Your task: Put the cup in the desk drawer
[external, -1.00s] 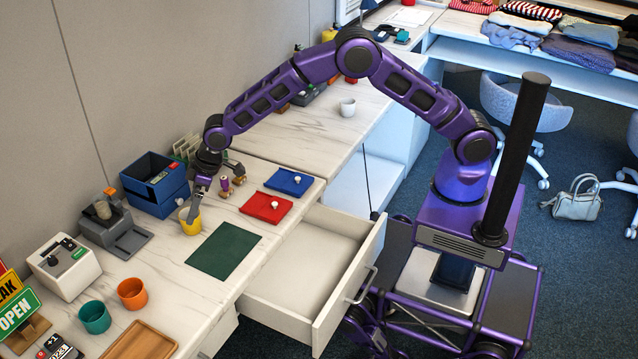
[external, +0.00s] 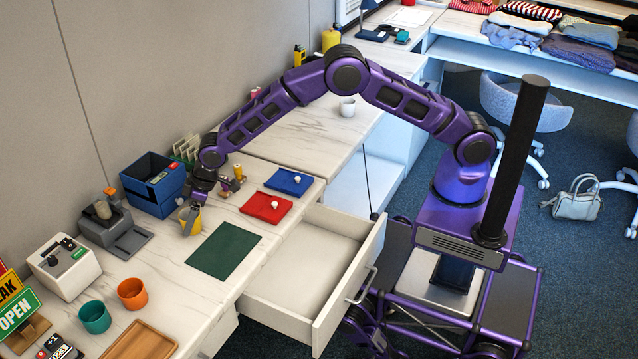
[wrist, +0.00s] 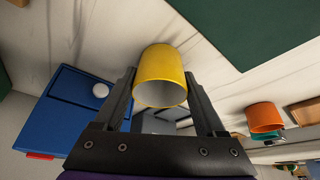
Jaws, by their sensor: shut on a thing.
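A yellow cup (external: 194,223) is at the desk, between the blue bin and the green mat. My gripper (external: 190,217) is shut on it, with one finger on each side of the cup in the wrist view (wrist: 160,80). I cannot tell whether the cup still touches the desk top. The desk drawer (external: 310,262) is pulled out to the right of the green mat, and its visible inside is empty. An orange cup (external: 132,293) and a teal cup (external: 95,317) stand at the near left.
A green mat (external: 223,250) lies between the yellow cup and the drawer. A blue bin (external: 153,184) and a grey device (external: 115,228) stand along the wall side.

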